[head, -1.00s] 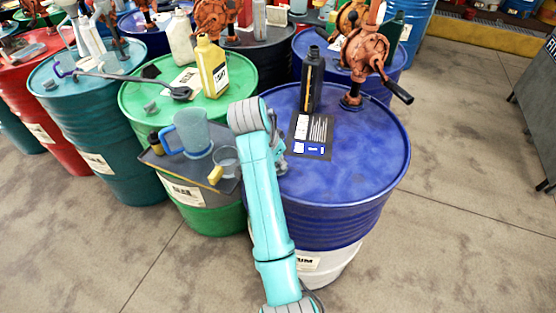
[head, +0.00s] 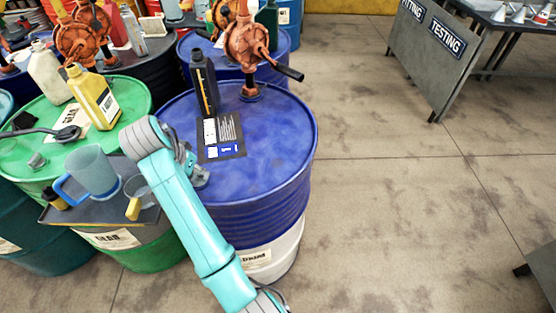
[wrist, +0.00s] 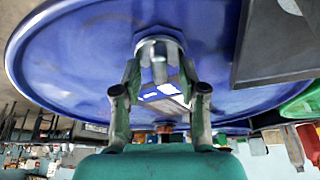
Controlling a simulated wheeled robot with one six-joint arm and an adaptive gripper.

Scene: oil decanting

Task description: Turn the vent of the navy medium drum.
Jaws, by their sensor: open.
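The navy drum (head: 265,150) stands upright in the middle of the head view. Its blue lid (wrist: 85,60) fills the top of the wrist view. The grey metal vent (wrist: 158,44) sits on the lid near the rim in the wrist view. My gripper (wrist: 160,74) is open, its two fingers on either side of the vent's line, with the tips close to it. I cannot tell whether they touch it. In the head view my gripper (head: 198,174) is partly hidden by my wrist at the drum's left edge, and the vent cannot be made out.
A black bottle (head: 203,85), a dark card (head: 222,138) and an orange hand pump (head: 247,48) are on the drum. To the left, a tray (head: 98,212) holds a blue-handled jug (head: 92,170) and a smaller cup. A green drum (head: 125,92) stands behind it.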

